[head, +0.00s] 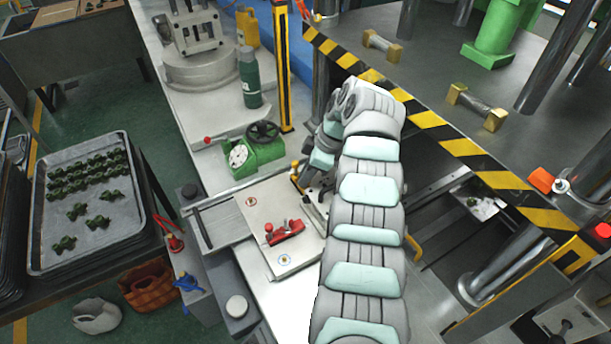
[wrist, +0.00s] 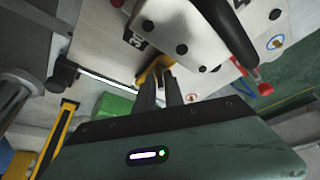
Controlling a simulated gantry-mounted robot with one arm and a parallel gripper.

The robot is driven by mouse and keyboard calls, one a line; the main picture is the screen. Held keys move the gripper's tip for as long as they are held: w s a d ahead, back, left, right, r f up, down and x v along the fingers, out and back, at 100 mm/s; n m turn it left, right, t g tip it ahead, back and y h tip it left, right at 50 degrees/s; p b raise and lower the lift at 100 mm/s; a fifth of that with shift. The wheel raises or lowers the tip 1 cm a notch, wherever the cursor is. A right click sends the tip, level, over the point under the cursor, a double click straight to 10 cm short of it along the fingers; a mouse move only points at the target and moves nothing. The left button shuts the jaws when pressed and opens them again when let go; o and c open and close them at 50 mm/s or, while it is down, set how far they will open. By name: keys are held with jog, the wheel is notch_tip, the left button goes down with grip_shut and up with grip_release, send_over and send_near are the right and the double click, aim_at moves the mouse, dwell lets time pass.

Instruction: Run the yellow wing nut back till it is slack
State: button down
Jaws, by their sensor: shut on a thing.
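The yellow wing nut (wrist: 155,68) shows at the fingertips in the wrist view, at the edge of a pale metal plate with dark holes (wrist: 190,42). My gripper (wrist: 161,84) is shut on it, with the two dark fingers close together. The fingers cover part of the nut, and its thread is hidden. In the head view a small yellow piece (head: 295,174) shows just left of my gripper (head: 307,186), which is partly hidden behind my arm. I cannot tell how tight the nut is.
A red clamp (head: 284,232) lies on the pale plate (head: 262,262) left of my arm. A green unit with a black handwheel (head: 262,145) stands just behind. The striped press edge (head: 432,122) runs close on the right. A tray (head: 110,255) of green parts is far left.

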jog(key=shift+f, duration=0.15)
jog(key=c, duration=1.6)
grip_release()
jog(key=shift+s, duration=0.15)
jog(key=shift+c, duration=0.2)
jog(key=shift+o, duration=0.8)
jog(key=shift+r, duration=0.2)
jog(key=p+v, duration=0.3)
jog(key=v, duration=0.7)
jog(key=shift+d+r, duration=0.25)
